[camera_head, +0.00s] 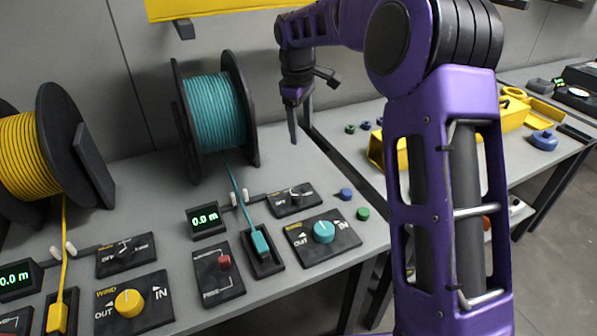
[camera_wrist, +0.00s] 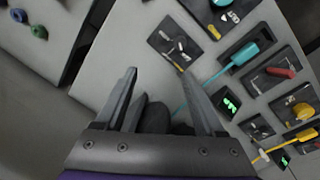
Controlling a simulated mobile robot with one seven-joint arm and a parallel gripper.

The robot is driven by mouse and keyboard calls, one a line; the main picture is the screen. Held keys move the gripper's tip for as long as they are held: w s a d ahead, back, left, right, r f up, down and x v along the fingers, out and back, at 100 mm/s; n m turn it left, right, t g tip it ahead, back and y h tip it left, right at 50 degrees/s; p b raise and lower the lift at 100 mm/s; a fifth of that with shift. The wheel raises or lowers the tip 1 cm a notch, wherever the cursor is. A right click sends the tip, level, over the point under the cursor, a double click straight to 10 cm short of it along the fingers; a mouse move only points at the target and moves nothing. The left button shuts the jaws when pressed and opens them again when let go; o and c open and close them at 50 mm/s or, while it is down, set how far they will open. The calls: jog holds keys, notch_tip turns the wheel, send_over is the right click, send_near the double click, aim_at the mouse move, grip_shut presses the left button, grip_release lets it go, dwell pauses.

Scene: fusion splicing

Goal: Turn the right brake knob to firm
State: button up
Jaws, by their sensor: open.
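The right brake knob (camera_head: 296,194) is a small pointer on a black panel (camera_head: 278,207) in front of the teal spool. It also shows in the wrist view (camera_wrist: 178,46), just beyond my fingertips. Its lettering is too small to read surely in either view. My gripper (camera_head: 294,138) hangs above the table, behind the panel and right of the teal spool, apart from the knob. In the wrist view, my gripper (camera_wrist: 160,74) has its two fingers spread with nothing gripped between them.
The teal spool (camera_head: 215,110) and yellow spool (camera_head: 35,155) stand left. A teal wind knob (camera_head: 323,231), red switch (camera_head: 224,262) and 0.0 m display (camera_head: 206,220) are nearby. Blue (camera_head: 346,194) and green (camera_head: 363,213) pieces lie right of the panel.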

aim_at(297, 195)
jog(key=shift+n+g+y, duration=0.3)
jog(key=shift+n+g, duration=0.3)
jog(key=shift+n, duration=0.3)
jog(key=f+b, duration=0.1)
jog(key=f, duration=0.5)
jog(key=s+f, duration=0.1)
jog(key=f, duration=0.6)
jog(key=s+a+f+b, duration=0.1)
jog(key=f, duration=0.5)
jog(key=shift+a+f+b, duration=0.1)
jog(key=shift+f+b, duration=0.2)
jog(key=shift+c, duration=0.2)
grip_shut()
